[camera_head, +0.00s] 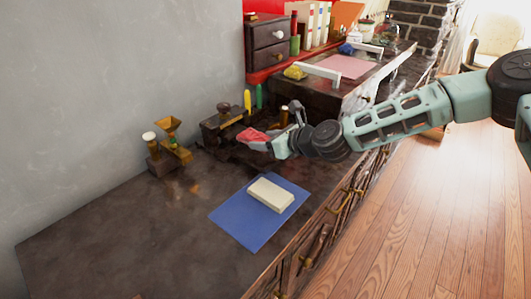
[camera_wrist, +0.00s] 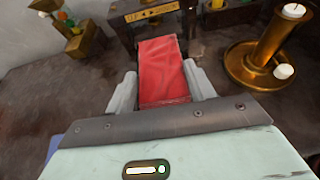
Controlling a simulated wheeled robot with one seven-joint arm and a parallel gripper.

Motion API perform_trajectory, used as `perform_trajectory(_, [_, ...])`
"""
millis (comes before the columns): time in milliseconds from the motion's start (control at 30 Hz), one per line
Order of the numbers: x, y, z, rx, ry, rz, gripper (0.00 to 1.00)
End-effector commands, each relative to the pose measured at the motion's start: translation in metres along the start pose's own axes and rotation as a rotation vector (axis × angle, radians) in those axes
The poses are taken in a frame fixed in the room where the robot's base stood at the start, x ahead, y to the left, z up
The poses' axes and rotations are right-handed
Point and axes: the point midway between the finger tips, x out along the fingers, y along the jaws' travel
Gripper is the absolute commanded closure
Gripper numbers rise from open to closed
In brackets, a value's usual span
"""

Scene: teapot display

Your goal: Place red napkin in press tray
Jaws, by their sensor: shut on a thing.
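A red napkin (camera_wrist: 163,70) is held between the two pale fingers of my gripper (camera_wrist: 162,88) in the wrist view. It extends forward past the fingertips. In the head view the red napkin (camera_head: 252,134) shows at the end of my gripper (camera_head: 264,144), over the dark counter. A dark press-like stand (camera_head: 222,125) with a knob on top is just behind and left of the napkin. In the wrist view this stand (camera_wrist: 128,28), with a brass label, is directly ahead of the napkin's far end. I cannot clearly make out its tray.
A brass candle holder (camera_wrist: 240,68) stands right of my gripper. Small brass-and-wood items (camera_head: 172,145) stand at left. A blue mat (camera_head: 230,221) bearing a cream block (camera_head: 271,195) lies nearer. The counter's front left (camera_head: 120,245) is clear.

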Motion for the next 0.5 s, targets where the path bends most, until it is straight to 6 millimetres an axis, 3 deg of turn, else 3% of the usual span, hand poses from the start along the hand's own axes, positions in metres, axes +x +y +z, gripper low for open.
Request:
perform_trajectory(333, [0.015, 0.001, -0.036, 0.000, 0.001, 0.001, 0.68])
perform_trajectory(500, [0.015, 0.000, -0.037, -0.001, -0.001, 0.000, 0.68])
